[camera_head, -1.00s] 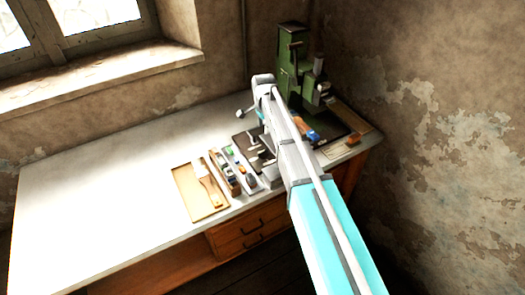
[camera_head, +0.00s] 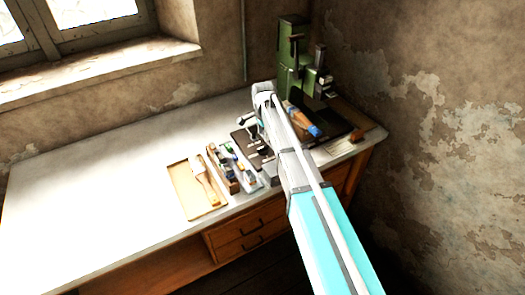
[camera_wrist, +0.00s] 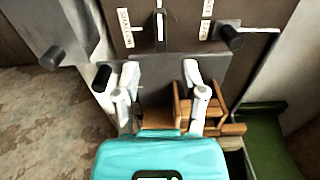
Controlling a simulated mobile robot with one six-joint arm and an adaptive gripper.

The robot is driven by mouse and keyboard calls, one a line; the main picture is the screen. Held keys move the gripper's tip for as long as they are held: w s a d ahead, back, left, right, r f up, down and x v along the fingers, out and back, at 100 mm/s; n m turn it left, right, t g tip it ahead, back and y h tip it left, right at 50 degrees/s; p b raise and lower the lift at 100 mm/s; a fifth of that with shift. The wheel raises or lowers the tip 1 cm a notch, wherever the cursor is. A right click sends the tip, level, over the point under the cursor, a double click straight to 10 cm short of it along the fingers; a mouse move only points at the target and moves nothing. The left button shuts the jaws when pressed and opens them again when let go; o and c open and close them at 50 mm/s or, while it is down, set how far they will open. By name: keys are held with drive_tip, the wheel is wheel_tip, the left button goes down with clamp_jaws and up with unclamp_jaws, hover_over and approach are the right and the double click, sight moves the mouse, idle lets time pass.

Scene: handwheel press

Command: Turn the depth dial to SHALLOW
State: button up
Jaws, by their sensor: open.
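In the wrist view, the dark depth dial (camera_wrist: 161,28) sits on a brown panel at the top, with a light pointer line running up and down the picture. A pale label (camera_wrist: 125,28) is left of it and another (camera_wrist: 207,8) is at upper right; their lettering is too small to read surely. My gripper (camera_wrist: 160,75) is open, its two white fingers apart below the dial in the picture, with nothing seen between them. The green press (camera_head: 293,58) stands at the back right of the bench in the head view, where my arm hides the dial.
A black knob (camera_wrist: 232,37) and another dark knob (camera_wrist: 52,57) flank the panel. Wooden pieces (camera_wrist: 180,112) lie below the fingers in the picture. On the bench, a wooden tray (camera_head: 180,199) holds a brush. The bench's left side (camera_head: 100,185) is clear.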

sight(263, 147)
drive_tip(key=shift+f+b, duration=3.4)
drive_tip(key=shift+f, duration=0.25)
